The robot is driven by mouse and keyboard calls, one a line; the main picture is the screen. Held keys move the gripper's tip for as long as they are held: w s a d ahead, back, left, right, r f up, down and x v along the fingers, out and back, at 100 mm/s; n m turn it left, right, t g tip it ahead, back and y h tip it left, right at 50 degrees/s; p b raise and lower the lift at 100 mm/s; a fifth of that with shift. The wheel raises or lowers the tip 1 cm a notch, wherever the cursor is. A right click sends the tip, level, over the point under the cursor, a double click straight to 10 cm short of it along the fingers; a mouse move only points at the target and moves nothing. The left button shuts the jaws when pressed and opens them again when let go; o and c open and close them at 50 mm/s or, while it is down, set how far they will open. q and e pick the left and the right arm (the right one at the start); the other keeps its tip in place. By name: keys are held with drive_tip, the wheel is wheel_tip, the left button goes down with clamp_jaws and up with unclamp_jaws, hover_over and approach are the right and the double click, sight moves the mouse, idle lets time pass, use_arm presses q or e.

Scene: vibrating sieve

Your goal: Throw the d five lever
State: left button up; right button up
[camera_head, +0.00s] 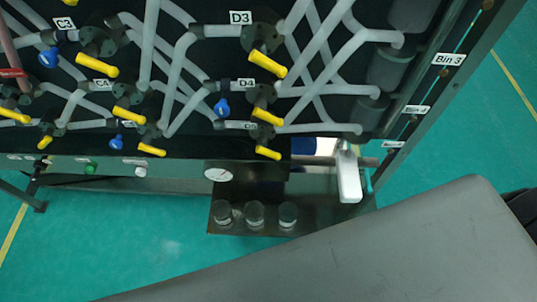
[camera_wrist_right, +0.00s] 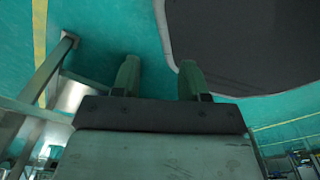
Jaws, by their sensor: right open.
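The D5 lever (camera_head: 268,153) is a yellow handle low on the pipe panel in the head view, the lowest in the D column. It tilts down to the right. Its label (camera_head: 251,126) is small and partly covered by the yellow handle above. The D4 lever (camera_head: 267,116) and the D3 lever (camera_head: 267,64) sit above it, both tilted down to the right. My right gripper (camera_wrist_right: 160,78) shows in the right wrist view with its fingers apart and nothing between them. It is not seen near the lever. My left gripper is not in view.
Pale pipes cross the panel, with blue handles such as one (camera_head: 221,107) left of the D4 lever. Green floor (camera_head: 120,240) lies open at the left.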

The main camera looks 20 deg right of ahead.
drive_tip(key=w+a+m+t+y+b, duration=0.25)
drive_tip(key=w+a+t, duration=0.2)
drive_tip(key=w, duration=0.55)
drive_tip(key=m+t+h+b, duration=1)
drive_tip(key=m+t, duration=0.4)
drive_tip(key=m, duration=1.5)
approach(266, 152)
drive_tip(key=x, duration=0.7)
drive_tip(key=f+p+x, duration=0.1)
drive_tip(key=x, duration=0.2)
drive_tip(key=shift+w+d, duration=0.15)
drive_tip(key=shift+w, duration=0.1)
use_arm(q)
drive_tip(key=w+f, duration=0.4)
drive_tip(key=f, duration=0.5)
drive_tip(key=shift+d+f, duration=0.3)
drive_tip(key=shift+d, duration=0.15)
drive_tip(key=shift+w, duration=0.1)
